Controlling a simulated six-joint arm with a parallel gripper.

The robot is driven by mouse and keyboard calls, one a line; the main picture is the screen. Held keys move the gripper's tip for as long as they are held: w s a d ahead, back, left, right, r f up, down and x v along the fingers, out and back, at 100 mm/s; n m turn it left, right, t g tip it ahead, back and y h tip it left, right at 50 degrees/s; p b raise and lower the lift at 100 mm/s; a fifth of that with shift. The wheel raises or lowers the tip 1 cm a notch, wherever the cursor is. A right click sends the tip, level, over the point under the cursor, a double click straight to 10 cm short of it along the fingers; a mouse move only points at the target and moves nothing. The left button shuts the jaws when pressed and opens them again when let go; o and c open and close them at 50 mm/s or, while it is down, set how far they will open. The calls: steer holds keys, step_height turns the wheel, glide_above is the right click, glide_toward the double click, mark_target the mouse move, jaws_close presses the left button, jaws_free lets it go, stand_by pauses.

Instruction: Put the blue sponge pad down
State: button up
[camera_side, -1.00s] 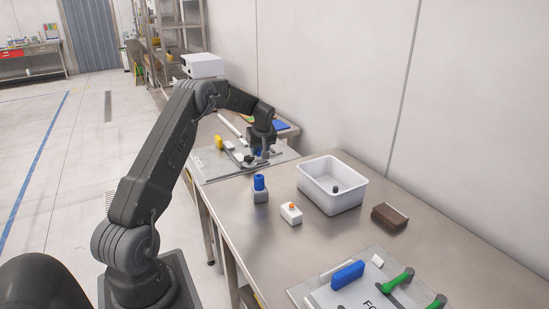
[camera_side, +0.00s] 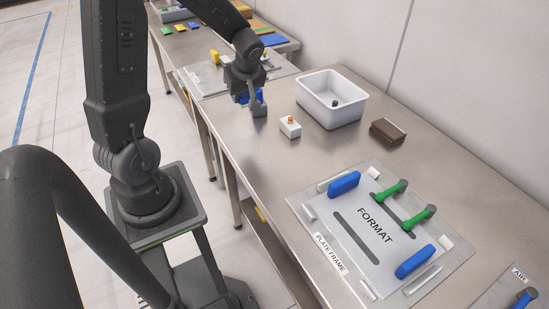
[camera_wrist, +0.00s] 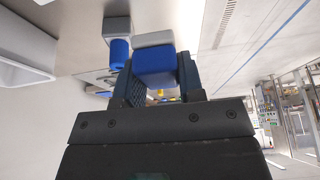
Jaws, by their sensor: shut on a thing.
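My gripper (camera_side: 247,92) is shut on the blue sponge pad (camera_side: 241,98), held above the metal table behind the grey block with a blue cylinder. In the wrist view the pad (camera_wrist: 154,64) sits between my two fingers; it is a blue block with a light grey layer on its far side. The grey block with the blue cylinder (camera_side: 259,109) stands on the table and is partly hidden by my gripper in the side view. It also shows just left of the pad in the wrist view (camera_wrist: 119,50).
A white bin (camera_side: 345,117) with a small dark thing inside stands to the right. A white box with an orange button (camera_side: 290,128) and a brown block (camera_side: 389,132) are nearby. A FORMAT plate (camera_side: 345,255) with blue and green handles lies in front.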

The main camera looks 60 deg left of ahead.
steer(key=s+d, duration=0.4)
steer(key=s, duration=0.1)
glide_above(272, 156)
steer(key=d, duration=0.1)
step_height(272, 156, down, 8)
steer(key=shift+d+r, duration=0.15)
steer(key=shift+f, duration=2.05)
steer(key=shift+f, duration=0.1)
steer(key=o, duration=0.9)
